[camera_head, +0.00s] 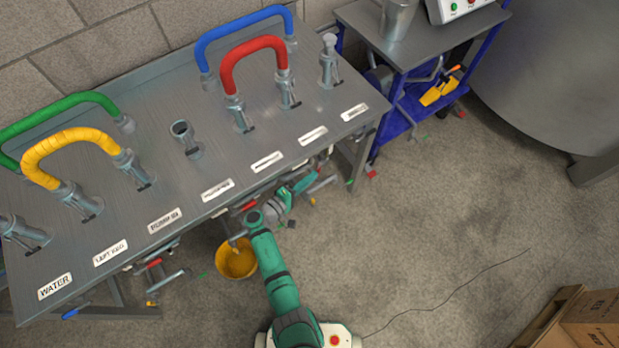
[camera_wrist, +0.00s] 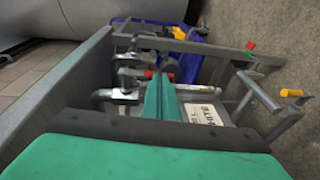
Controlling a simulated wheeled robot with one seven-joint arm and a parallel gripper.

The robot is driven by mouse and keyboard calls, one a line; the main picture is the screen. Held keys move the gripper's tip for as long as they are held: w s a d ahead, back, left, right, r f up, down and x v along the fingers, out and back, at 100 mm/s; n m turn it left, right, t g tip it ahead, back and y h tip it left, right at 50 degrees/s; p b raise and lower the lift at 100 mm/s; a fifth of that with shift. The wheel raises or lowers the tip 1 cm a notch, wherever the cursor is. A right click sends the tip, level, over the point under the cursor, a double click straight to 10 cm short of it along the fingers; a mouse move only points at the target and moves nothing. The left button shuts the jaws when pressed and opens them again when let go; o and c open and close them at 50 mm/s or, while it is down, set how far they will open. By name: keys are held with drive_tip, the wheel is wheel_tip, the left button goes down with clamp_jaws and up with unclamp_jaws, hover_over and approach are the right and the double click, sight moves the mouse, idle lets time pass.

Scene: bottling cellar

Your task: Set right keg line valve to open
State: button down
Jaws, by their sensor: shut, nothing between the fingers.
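Valves with coloured levers hang below the front edge of the grey metal bench (camera_head: 150,185). The label "LEFT KEG" (camera_head: 110,253) is legible; I cannot read which label is the right keg, so I cannot single out its valve or tell its setting. My gripper (camera_head: 303,183) is under the bench's front edge, among the pipes, right of the middle. In the wrist view my gripper (camera_wrist: 160,82) is shut and empty. A red lever (camera_wrist: 148,74) shows close by its fingertips; contact is unclear. Parts of the valves are hidden by the bench and fingers.
Red, blue, green and yellow hoses arch over the bench top. A yellow bucket (camera_head: 236,260) stands on the floor by my arm. A blue trolley (camera_head: 410,100) is at the bench's right end. Cardboard boxes (camera_head: 590,315) are at lower right. The floor between is clear except for a cable.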

drive_tip(key=shift+x, duration=0.8)
drive_tip(key=f+v, duration=0.2)
drive_tip(key=v, duration=1)
drive_tip(key=f+v, duration=0.2)
drive_tip(key=v, duration=1)
drive_tip(key=shift+s+a, duration=0.25)
drive_tip(key=shift+s, duration=0.25)
